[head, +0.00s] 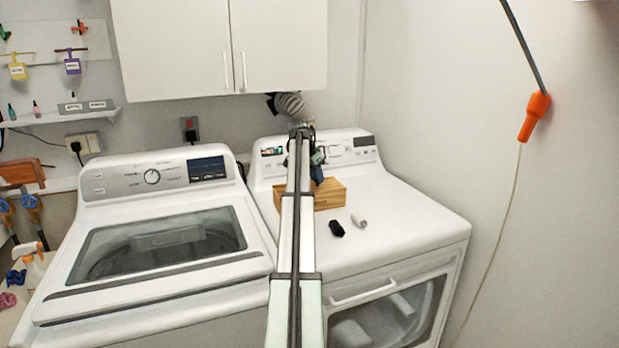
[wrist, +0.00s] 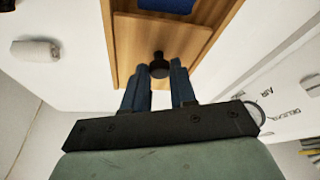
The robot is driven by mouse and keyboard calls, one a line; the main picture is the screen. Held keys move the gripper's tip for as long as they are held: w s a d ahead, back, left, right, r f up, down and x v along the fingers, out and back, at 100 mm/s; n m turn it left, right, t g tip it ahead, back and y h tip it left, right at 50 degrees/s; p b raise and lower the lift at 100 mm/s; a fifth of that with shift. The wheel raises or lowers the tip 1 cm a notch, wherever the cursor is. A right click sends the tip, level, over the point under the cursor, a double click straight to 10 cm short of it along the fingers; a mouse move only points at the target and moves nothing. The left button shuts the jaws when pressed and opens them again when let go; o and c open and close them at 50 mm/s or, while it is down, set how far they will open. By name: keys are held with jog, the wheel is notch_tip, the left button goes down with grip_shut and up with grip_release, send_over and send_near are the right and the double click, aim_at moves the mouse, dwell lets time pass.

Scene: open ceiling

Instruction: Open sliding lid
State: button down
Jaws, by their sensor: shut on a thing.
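A wooden box (head: 330,193) sits on top of the right-hand white machine, partly hidden behind my arm in the head view. In the wrist view its wooden lid (wrist: 187,41) lies between raised side rims and carries a small dark knob (wrist: 158,66). A blue patch (wrist: 166,4) shows past the lid's far edge; I cannot tell whether it is inside the box. My gripper (wrist: 159,72) is shut on the knob, with one blue finger on each side. In the head view my gripper (head: 317,178) is over the box, its fingertips hard to make out.
A black item (head: 336,228) and a small white roll (head: 359,219) lie on the machine in front of the box. The machine's control panel (head: 345,150) stands behind. The machine top to the right is clear. A cabinet (head: 220,45) hangs above.

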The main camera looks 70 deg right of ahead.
jog(key=c, duration=0.9)
grip_release()
jog(key=shift+r, duration=0.1)
jog(key=v, duration=1.3)
jog(key=shift+a+r, duration=0.2)
jog(key=shift+r, duration=0.05)
jog(key=shift+w, duration=0.15)
